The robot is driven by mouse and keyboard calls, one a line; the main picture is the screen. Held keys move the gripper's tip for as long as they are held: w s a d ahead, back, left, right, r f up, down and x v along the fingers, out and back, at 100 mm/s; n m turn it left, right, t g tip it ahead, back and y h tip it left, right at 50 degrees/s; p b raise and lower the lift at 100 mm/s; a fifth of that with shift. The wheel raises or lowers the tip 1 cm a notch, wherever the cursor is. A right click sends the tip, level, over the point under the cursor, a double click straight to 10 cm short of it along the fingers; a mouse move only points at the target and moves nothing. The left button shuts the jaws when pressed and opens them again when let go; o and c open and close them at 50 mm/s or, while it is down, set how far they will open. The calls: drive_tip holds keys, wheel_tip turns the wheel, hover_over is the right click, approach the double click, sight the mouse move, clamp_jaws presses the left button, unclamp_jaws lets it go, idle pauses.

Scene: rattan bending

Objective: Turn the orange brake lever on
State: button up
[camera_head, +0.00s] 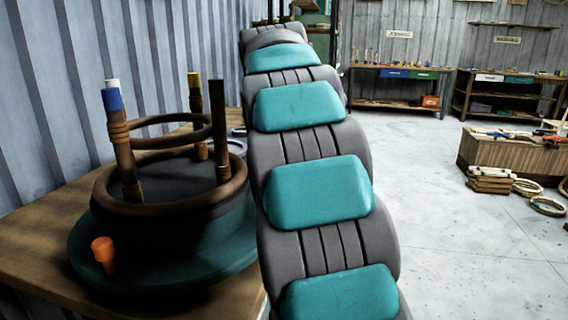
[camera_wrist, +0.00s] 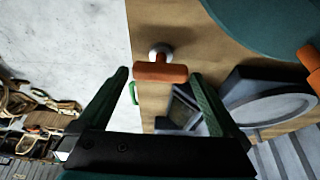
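An orange bar-shaped lever (camera_wrist: 160,74) with a round metal pivot shows in the wrist view, over the wooden bench near its edge. My gripper (camera_wrist: 159,77) is open, with one green finger on each side of the lever. The lever appears between the fingertips; I see no clear contact, and the depth gap is hard to judge. In the head view my own arm hides the gripper and this lever.
A teal turntable (camera_head: 85,255) on the wooden bench (camera_head: 35,240) carries a rattan stool frame (camera_head: 128,160) and an orange knob (camera_head: 103,250). A grey device with a round rim (camera_wrist: 265,108) sits near my right finger. Open floor (camera_head: 440,200) lies right.

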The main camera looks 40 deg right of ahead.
drive_tip(key=v, duration=0.8)
drive_tip(key=shift+f, duration=0.1)
idle(0.6)
